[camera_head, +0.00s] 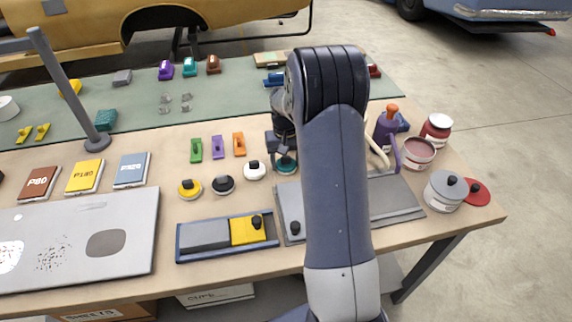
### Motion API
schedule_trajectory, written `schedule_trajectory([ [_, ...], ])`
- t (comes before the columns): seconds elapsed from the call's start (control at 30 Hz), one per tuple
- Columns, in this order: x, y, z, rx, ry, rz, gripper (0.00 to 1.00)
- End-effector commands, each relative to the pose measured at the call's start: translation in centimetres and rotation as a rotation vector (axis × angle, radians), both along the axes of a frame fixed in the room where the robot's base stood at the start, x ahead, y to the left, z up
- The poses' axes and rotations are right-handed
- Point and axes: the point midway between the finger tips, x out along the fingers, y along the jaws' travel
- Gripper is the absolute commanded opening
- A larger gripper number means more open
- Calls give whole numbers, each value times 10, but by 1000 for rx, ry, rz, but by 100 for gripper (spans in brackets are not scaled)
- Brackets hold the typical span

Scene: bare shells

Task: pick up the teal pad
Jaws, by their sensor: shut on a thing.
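The teal pad (286,166) is a small round disc at the right end of a row of round pads. My gripper (283,149) is directly above it, pointing down, and shut on it. The jaws and wrist hide the pad's top and knob. I cannot tell whether the pad touches the table or is slightly above it. My arm crosses the middle of the view.
White (255,171), black (223,184) and yellow (190,189) pads stand to the left. Green, purple and orange blocks (217,147) lie behind them. A blue-edged tray (208,255) is in front. Jars (445,193) and a spray bottle (386,128) stand right.

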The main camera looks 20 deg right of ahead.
Motion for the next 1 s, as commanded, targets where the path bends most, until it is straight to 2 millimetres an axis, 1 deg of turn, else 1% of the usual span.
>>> schedule_trajectory([
  [0.03, 0, 0, 0, 0, 0, 0, 48],
  [0.2, 0, 0, 0, 0, 0, 0, 34],
  [0.4, 0, 0, 1, 0, -1, 0, 34],
  [0.5, 1, 0, 5, -1, -3, 0, 34],
  [0.57, 1, 0, 12, -1, -3, 0, 34],
  [0.67, 1, 0, 31, -1, -5, 0, 34],
  [0.8, 1, 0, 61, -1, -6, 0, 34],
  [0.9, 1, 0, 78, -1, -4, 0, 34],
  [1.0, 1, 0, 91, -1, -3, 0, 34],
])
